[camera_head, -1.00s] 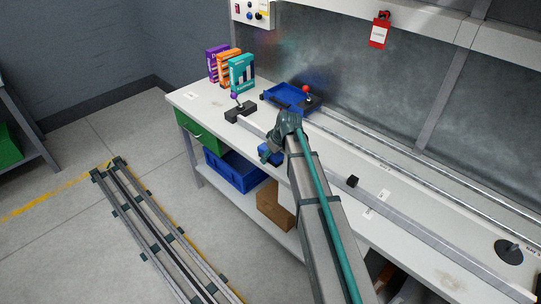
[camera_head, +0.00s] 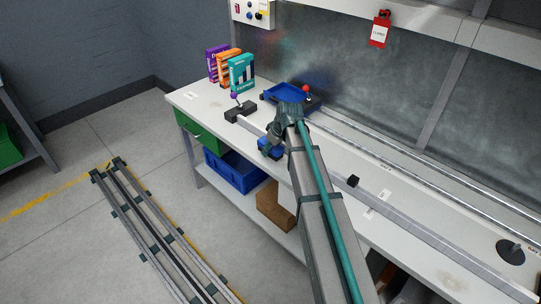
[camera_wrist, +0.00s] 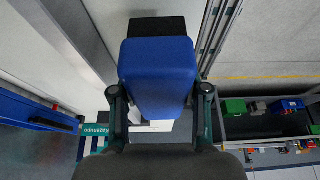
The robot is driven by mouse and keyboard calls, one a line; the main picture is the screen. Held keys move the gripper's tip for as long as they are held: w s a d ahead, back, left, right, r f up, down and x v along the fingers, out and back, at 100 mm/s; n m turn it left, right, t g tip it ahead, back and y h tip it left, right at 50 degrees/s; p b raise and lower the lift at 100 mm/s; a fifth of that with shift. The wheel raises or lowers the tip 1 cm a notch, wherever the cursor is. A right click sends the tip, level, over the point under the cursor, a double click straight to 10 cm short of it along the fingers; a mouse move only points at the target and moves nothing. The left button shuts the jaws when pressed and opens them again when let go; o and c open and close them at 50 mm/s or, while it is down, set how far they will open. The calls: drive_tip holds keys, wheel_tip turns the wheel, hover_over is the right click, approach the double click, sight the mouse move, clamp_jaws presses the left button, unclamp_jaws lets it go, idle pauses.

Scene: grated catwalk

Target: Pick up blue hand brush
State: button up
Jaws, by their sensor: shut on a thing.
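The blue hand brush (camera_wrist: 158,75) fills the middle of the wrist view, a blue block with a black part at its far end. My gripper (camera_wrist: 160,98) has one finger on each side of it and is shut on it. In the head view the blue brush (camera_head: 270,153) shows at the front edge of the workbench, below my gripper (camera_head: 272,146). My arm hides part of it, and its exact height over the bench is hard to tell.
The white workbench (camera_head: 205,105) carries purple (camera_head: 213,58), orange (camera_head: 228,66) and teal (camera_head: 242,72) boxes, a blue tray (camera_head: 283,96) and a purple-knobbed lever (camera_head: 240,109). Rails run along the bench. A blue crate (camera_head: 232,172) and a cardboard box (camera_head: 276,205) sit below.

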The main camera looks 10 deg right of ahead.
drive_tip(key=s+a+r+b, duration=0.2)
drive_tip(key=s+r, duration=0.8)
drive_tip(key=s, duration=0.4)
drive_tip(key=shift+w+a, duration=0.1)
